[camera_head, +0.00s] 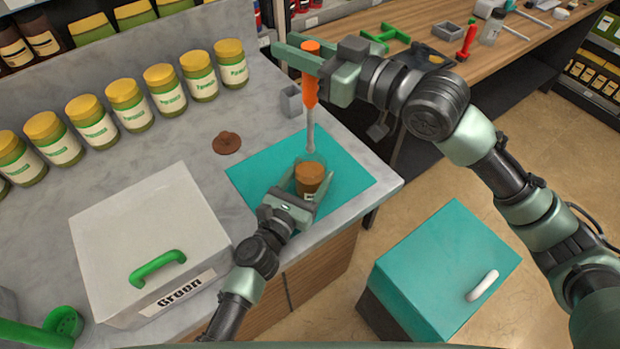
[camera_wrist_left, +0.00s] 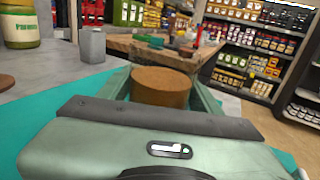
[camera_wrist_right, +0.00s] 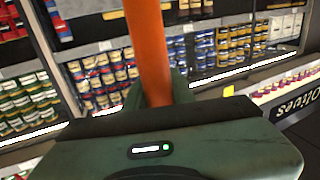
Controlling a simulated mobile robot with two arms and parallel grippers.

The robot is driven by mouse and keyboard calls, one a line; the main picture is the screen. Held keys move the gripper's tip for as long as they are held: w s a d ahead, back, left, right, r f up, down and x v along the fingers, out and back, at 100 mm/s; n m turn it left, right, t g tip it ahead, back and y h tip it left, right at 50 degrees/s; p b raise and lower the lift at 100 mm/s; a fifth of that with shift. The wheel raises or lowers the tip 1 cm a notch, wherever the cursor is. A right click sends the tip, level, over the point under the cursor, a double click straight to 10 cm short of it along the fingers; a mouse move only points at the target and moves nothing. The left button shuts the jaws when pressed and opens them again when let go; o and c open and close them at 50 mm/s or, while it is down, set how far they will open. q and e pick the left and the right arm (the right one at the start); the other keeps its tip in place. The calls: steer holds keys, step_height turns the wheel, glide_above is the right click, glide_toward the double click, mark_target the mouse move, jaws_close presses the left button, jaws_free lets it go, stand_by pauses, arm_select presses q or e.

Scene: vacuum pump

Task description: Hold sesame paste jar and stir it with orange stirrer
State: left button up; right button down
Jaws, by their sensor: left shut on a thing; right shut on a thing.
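The sesame paste jar (camera_head: 310,178) stands on the teal mat (camera_head: 350,178) near the counter corner; its top looks brown. My left gripper (camera_head: 307,190) is shut around it from the front. In the left wrist view the round brown top of the jar (camera_wrist_left: 161,86) sits between the fingers. My right gripper (camera_head: 312,62) is shut on the orange handle of the stirrer (camera_head: 310,90), which hangs nearly upright. Its grey shaft points down, with its tip at or just above the jar top; contact is unclear. The right wrist view shows the orange stirrer (camera_wrist_right: 148,50) between the fingers.
A brown lid-like disc (camera_head: 227,143) and small grey box (camera_head: 291,101) lie beside the mat. Several yellow-lidded jars (camera_head: 127,105) line the back. A white box labelled Green (camera_head: 150,235) stands left. A teal-topped cabinet (camera_head: 445,265) is at right. A tool-covered wooden bench (camera_head: 520,40) is behind.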

mark_target(303, 187)
steer(key=shift+r, duration=0.35)
arm_select(q)
steer(key=o, duration=1.9)
steer(key=v, duration=0.7)
steer(key=shift+s+a, duration=0.15)
steer(key=shift+s, duration=0.15)
